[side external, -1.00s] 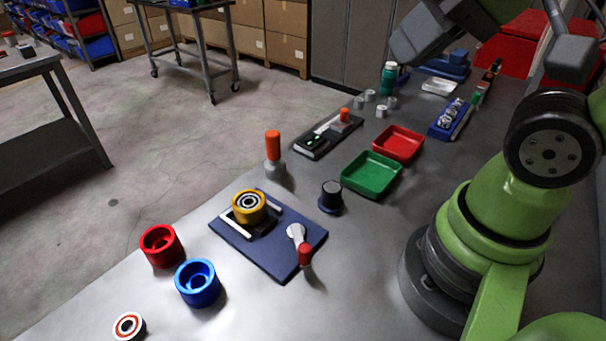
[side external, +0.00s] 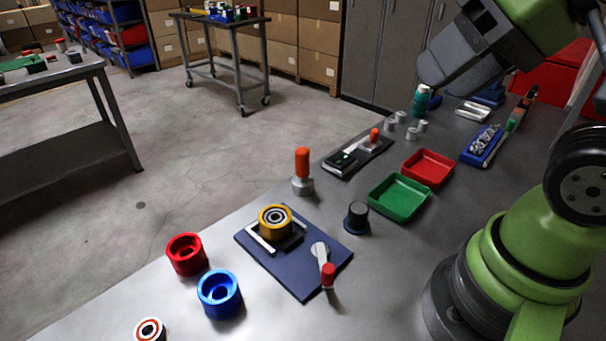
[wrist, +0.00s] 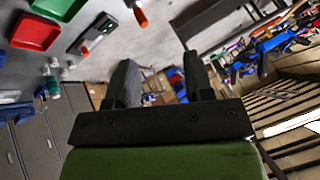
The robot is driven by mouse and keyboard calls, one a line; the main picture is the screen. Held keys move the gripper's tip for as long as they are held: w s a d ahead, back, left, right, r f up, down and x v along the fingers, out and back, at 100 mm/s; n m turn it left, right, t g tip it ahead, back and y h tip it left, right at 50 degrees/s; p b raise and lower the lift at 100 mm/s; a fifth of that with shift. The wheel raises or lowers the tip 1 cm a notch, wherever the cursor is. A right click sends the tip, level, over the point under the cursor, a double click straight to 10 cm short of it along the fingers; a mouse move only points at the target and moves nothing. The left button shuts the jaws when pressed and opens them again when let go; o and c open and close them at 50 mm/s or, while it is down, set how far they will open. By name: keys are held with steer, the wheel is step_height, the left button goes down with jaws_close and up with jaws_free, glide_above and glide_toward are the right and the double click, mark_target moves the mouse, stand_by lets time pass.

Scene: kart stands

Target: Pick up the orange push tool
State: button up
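The orange push tool (side external: 302,172) stands upright on the bench, an orange handle on a metal base, behind the navy fixture plate. In the wrist view its orange handle (wrist: 141,17) shows at the top edge, beyond my fingers. My gripper (wrist: 160,73) is open with nothing between its two dark fingers.
The navy plate (side external: 323,278) holds a yellow ring with a bearing (side external: 275,220) and a red-knobbed lever (side external: 328,275). Red (side external: 186,254) and blue cups (side external: 219,293) are front left.

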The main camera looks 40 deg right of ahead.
steer(key=shift+o, duration=0.7)
steer(key=shift+w, duration=0.1)
